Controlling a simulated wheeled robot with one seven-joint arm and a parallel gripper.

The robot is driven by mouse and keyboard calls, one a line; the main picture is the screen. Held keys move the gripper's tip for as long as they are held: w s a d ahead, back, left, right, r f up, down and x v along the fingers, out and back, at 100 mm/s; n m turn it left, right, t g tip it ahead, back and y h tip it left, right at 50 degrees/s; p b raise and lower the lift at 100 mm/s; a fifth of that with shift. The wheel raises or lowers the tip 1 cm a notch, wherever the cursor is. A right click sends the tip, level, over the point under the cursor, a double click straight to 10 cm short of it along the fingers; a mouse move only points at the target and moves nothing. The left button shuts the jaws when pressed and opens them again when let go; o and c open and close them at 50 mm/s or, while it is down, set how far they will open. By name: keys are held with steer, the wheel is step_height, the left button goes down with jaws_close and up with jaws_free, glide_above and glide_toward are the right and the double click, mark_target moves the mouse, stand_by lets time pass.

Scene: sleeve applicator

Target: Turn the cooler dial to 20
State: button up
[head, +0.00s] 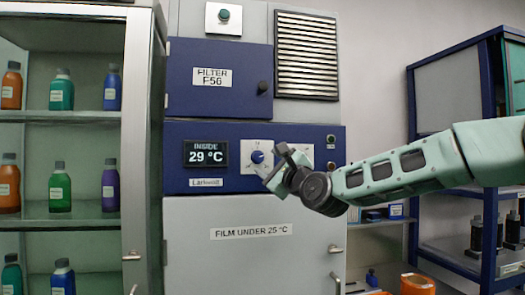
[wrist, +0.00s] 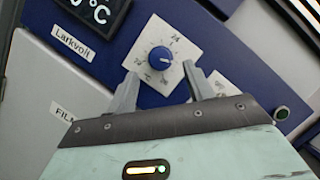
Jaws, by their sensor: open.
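The cooler dial (head: 257,157) is a round blue knob on a white square plate, on the cooler's dark blue panel. In the wrist view the dial (wrist: 161,59) lies just ahead of the fingertips, roughly centred between them. A "24" shows at the upper right of its scale; the other marks and the pointer are too small to read surely. My gripper (head: 278,164) is just right of the dial in the head view. In the wrist view my gripper (wrist: 161,82) is open, its two fingers apart and empty; contact with the knob is not visible.
The display (head: 206,153) reads "INSIDE 29 °C". A second white plate (head: 301,152) is partly behind my gripper. A green button (wrist: 281,113) sits to the right. A cabinet with bottles (head: 62,195) stands left; a blue shelf rack (head: 489,235) stands right.

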mark_target(260, 158)
steer(key=p+x, duration=0.1)
steer(key=x, duration=0.2)
steer(key=shift+s+r, duration=0.1)
steer(key=shift+r, duration=0.05)
steer(key=shift+w+a+p, duration=0.35)
steer(key=shift+w, duration=0.25)
steer(key=shift+c, duration=0.3)
steer(key=c, duration=0.9)
